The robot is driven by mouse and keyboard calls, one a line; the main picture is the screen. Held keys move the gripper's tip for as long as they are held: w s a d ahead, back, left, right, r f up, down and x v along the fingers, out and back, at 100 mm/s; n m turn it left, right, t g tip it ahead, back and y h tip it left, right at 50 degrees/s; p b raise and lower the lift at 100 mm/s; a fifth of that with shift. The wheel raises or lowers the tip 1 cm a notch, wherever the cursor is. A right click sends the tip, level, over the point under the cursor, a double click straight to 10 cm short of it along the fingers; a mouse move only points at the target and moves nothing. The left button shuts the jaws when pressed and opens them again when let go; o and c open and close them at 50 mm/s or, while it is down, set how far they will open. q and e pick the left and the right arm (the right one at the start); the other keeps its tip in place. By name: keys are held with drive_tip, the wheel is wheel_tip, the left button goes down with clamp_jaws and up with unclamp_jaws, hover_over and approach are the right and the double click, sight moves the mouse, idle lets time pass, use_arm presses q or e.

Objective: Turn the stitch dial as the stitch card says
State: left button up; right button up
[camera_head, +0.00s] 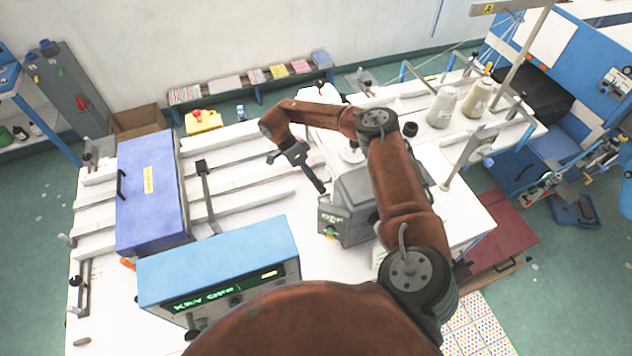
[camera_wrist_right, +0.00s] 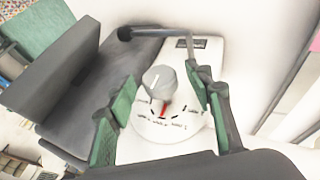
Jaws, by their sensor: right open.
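The stitch dial shows in the right wrist view as a round grey knob (camera_wrist_right: 160,82) over a white face (camera_wrist_right: 172,128) with black marks and a red mark just below the knob. The marks are too small to read. My right gripper (camera_wrist_right: 162,92) is open, with one green-padded finger on each side of the knob; I cannot tell whether they touch it. In the head view my right gripper (camera_head: 308,172) reaches down beside the grey machine housing (camera_head: 355,205), and I cannot make out the dial there. I cannot identify a readable stitch card. My left gripper is not in view.
A blue-topped box with a green display (camera_head: 220,255) stands at the front of the white table (camera_head: 110,290). A blue-violet case (camera_head: 150,190) lies at the left. Thread cones (camera_head: 440,108) stand at the back right. A dark rod (camera_wrist_right: 155,32) crosses above the dial.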

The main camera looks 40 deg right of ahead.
drive_tip(key=v, duration=1.2)
idle(0.3)
